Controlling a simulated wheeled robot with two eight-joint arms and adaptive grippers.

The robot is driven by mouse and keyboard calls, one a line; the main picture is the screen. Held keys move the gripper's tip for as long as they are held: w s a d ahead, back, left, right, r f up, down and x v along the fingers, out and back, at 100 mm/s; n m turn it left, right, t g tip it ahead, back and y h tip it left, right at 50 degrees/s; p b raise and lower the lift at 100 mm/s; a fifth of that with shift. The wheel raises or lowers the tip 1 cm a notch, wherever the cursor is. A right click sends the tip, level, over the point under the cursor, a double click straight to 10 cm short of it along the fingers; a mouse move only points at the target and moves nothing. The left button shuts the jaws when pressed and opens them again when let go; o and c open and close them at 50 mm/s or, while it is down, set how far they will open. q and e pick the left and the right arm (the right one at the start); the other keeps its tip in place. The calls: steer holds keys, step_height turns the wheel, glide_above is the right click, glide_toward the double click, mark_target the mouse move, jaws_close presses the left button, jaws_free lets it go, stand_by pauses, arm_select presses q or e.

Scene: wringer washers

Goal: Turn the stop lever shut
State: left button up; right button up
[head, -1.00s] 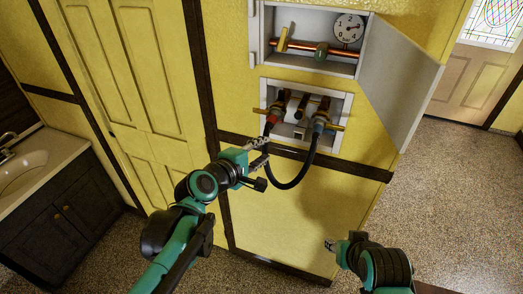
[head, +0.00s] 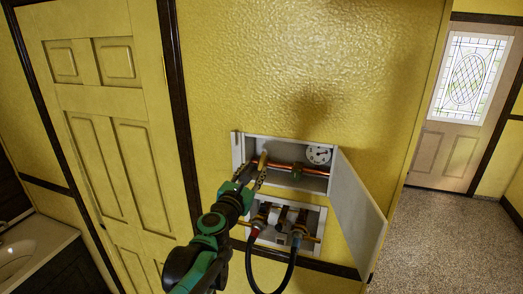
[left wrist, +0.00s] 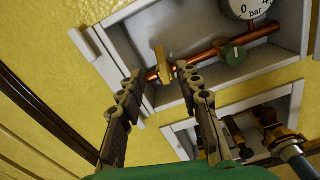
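The stop lever is a brass handle (head: 262,160) on a copper pipe (head: 283,165) in the upper wall box. In the left wrist view the lever (left wrist: 162,65) stands crosswise to the pipe. My left gripper (head: 253,174) is at the left part of that box's opening. In the left wrist view its two fingers (left wrist: 160,72) are spread, with one fingertip on each side of the lever. I cannot tell whether either finger touches it. My right gripper is out of view.
The upper box has a round gauge (head: 318,155), a green knob (left wrist: 234,53) on the pipe, and a door (head: 357,215) standing open to the right. A lower box holds valves with dark hoses (head: 291,268). A panelled door (head: 110,130) is at left.

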mark_target(262, 158)
arm_select(q)
steer(key=x, duration=0.7)
steer(key=shift+w+f+p, duration=0.15)
steer(key=shift+p, duration=0.25)
steer(key=shift+c, duration=0.2)
jaws_close()
